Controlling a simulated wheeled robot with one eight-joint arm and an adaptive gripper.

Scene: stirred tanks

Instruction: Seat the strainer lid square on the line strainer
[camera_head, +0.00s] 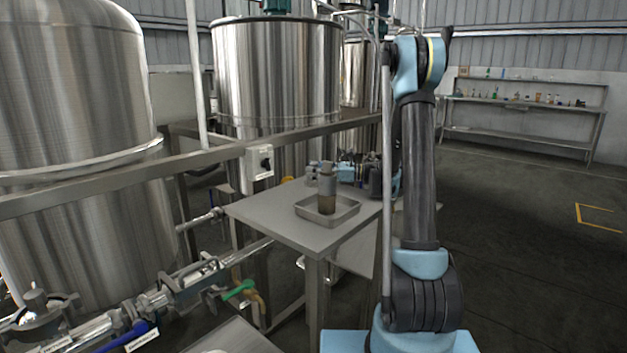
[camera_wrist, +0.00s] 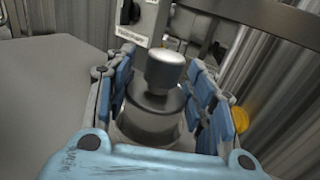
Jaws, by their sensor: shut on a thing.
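My gripper (camera_wrist: 165,85) has its blue-padded fingers on both sides of a grey metal round piece with a knob, which looks like the strainer lid (camera_wrist: 165,70). The knob faces the wrist camera, and a wider round part lies below it. What is under the lid is hidden. In the head view my gripper (camera_head: 345,172) is small, at the far side of the steel table, partly behind a tall cylinder. A clamped, knobbed fitting (camera_head: 36,303) sits on the pipe line at the lower left. I cannot tell whether it is the line strainer.
The steel table (camera_head: 262,212) carries a shallow metal tray (camera_head: 347,213) with an upright grey-and-brown cylinder (camera_head: 327,192) in it. A rail with a switch box (camera_head: 259,162) runs behind, before large tanks (camera_head: 277,75). A blue-handled valve (camera_head: 125,338) is lower left. Floor is open at right.

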